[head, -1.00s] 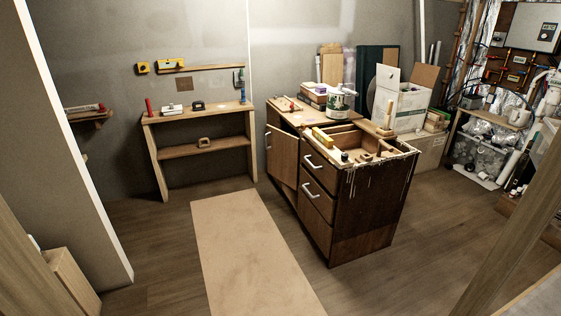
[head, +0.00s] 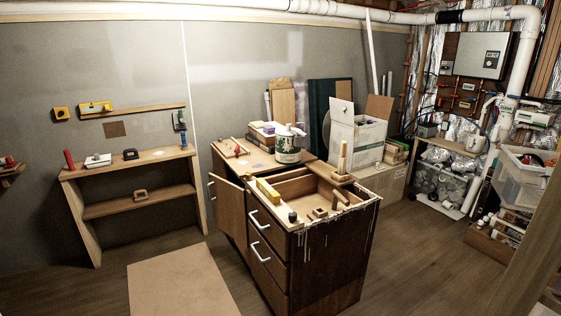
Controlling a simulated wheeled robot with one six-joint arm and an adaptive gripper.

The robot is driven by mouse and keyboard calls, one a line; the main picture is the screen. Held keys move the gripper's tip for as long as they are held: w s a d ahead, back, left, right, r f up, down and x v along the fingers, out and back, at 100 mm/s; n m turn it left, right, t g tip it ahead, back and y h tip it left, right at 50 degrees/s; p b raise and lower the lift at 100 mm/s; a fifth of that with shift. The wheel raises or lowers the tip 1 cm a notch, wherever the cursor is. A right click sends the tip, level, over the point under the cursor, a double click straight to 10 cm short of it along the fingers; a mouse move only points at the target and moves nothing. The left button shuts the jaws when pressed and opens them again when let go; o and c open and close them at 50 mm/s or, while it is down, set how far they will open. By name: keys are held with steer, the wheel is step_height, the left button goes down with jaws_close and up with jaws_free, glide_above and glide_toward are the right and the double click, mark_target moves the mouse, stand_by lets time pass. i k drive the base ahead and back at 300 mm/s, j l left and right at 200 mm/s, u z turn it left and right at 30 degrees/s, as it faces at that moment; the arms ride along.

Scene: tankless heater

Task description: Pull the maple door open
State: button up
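A brown wooden cabinet door (head: 231,215) is on the front of the workbench cabinet (head: 330,260), left of its drawers. It is the one cabinet door I can make out, and I cannot tell whether its wood is maple. My gripper is not in view, and nothing is seen touching the door.
A tan mat (head: 180,285) lies on the floor in front of the cabinet. Drawers with pale handles (head: 260,252) sit right of the door. A low wooden shelf (head: 140,200) stands left against the wall. A pale wooden post (head: 530,250) crosses the right foreground.

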mark_target(229, 199)
steer(key=i+j+u, duration=0.1)
steer(key=i+u, duration=0.25)
steer(key=i, duration=0.25)
steer(key=i+u, duration=0.4)
steer(key=i, duration=0.2)
steer(key=i+l+u, duration=0.35)
steer(key=i, duration=0.2)
steer(key=i+j+u, duration=0.1)
steer(key=i, duration=0.7)
steer(key=i+j, duration=0.2)
steer(key=i, duration=0.6)
steer(key=i+j+z, duration=0.2)
steer(key=i, duration=0.2)
steer(key=i+j+z, duration=0.2)
steer(key=i, duration=0.15)
steer(key=l, duration=0.1)
